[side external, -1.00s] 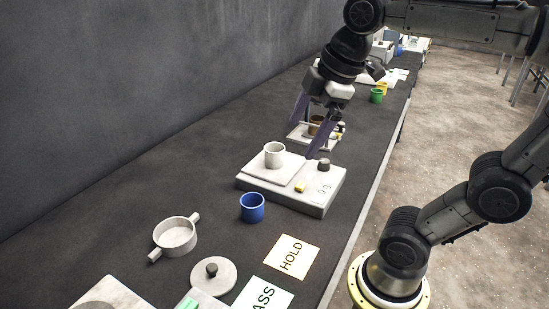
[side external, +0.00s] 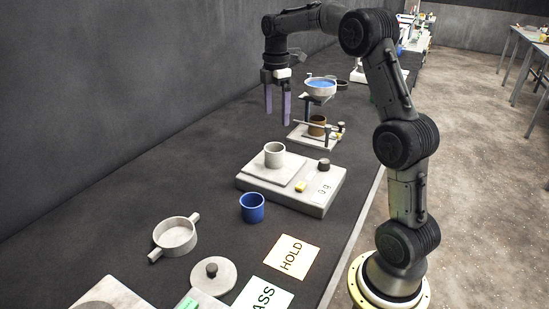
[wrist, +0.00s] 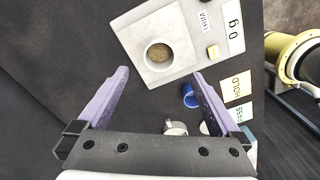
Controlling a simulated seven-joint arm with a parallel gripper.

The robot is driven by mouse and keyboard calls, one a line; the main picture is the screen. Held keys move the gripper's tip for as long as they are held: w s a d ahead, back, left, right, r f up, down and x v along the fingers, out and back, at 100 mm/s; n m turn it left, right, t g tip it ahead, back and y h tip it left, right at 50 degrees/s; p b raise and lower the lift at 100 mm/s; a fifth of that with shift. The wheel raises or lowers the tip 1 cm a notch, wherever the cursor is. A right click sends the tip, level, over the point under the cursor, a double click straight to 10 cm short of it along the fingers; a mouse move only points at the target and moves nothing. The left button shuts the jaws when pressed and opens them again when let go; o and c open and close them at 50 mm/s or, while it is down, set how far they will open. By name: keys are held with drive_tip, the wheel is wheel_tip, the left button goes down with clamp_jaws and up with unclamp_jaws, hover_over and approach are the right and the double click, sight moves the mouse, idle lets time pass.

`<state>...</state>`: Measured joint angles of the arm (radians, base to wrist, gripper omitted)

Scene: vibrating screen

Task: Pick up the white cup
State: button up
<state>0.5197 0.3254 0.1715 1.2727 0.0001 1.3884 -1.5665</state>
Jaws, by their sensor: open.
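The white cup (side external: 274,154) stands upright on the square plate of a white scale (side external: 315,205). In the wrist view the cup (wrist: 159,52) is seen from above, with brown grainy contents inside. My gripper (side external: 278,119) points straight down and is open and empty, well above the bench. In the side view its fingers appear above the cup and apart from it. In the wrist view the two purple fingers (wrist: 160,76) are spread, and the cup lies just beyond the gap between their tips.
A blue cup (side external: 252,208) stands in front of the scale, with a handled white pot (side external: 175,236) to its left. Behind the scale, a stand holds a bowl with blue contents (side external: 320,87) above a brown cup (side external: 317,126). A HOLD card (side external: 292,257) lies near the bench edge.

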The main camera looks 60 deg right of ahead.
sight(276, 148)
drive_tip(key=f, duration=1.2)
drive_tip(key=shift+a+f, duration=0.15)
drive_tip(key=shift+a, duration=0.1)
drive_tip(key=c, duration=1.4)
